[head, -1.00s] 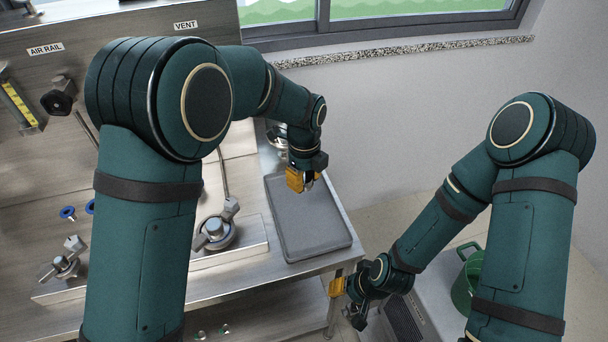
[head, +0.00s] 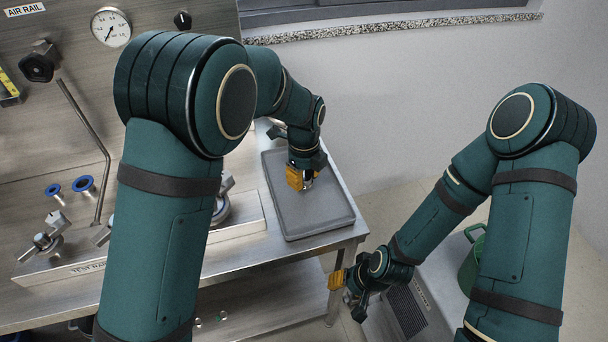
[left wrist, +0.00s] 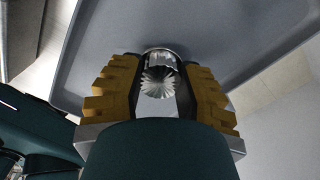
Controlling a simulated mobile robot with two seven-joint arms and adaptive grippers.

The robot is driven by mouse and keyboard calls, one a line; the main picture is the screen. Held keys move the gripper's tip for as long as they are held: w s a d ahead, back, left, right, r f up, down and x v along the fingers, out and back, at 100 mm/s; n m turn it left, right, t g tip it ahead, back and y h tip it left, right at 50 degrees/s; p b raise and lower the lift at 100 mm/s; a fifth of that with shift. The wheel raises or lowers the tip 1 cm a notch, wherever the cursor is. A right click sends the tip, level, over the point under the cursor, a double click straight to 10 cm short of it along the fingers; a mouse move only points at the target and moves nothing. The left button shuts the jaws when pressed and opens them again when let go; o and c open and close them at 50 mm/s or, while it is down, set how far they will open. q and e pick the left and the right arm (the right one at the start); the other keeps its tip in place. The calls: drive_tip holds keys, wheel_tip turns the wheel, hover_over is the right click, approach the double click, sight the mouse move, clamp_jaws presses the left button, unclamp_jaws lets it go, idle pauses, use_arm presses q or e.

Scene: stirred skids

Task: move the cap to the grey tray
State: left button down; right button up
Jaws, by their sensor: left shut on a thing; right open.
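The cap (left wrist: 158,84) is a shiny metal piece with a ridged, star-like face, seen in the left wrist view between the yellow fingers. My left gripper (head: 306,184) is shut on it, over the grey tray. In the left wrist view my left gripper (left wrist: 158,90) points at the tray floor; whether the cap touches it I cannot tell. The grey tray (head: 327,222) lies flat on the right end of the steel bench, and also fills the back of the left wrist view (left wrist: 225,30). My right gripper (head: 343,290) is open and empty, low beyond the bench's right edge.
Clamp fittings stand on a steel rail (head: 240,228) left of the tray. Two blue rings (head: 84,183) sit further left. A gauge (head: 111,27) and a black knob (head: 38,64) are on the back panel. A green bucket (head: 470,262) stands at the right. The tray's front half is clear.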

use_arm(q)
drive_tip(key=shift+f+b, duration=0.4)
drive_tip(key=shift+f, duration=0.25)
idle(0.3)
drive_tip(key=c, duration=0.6)
unclamp_jaws()
wheel_tip(320, 180, up, 7)
drive_tip(key=p, duration=0.5)
drive_tip(key=shift+r, duration=0.1)
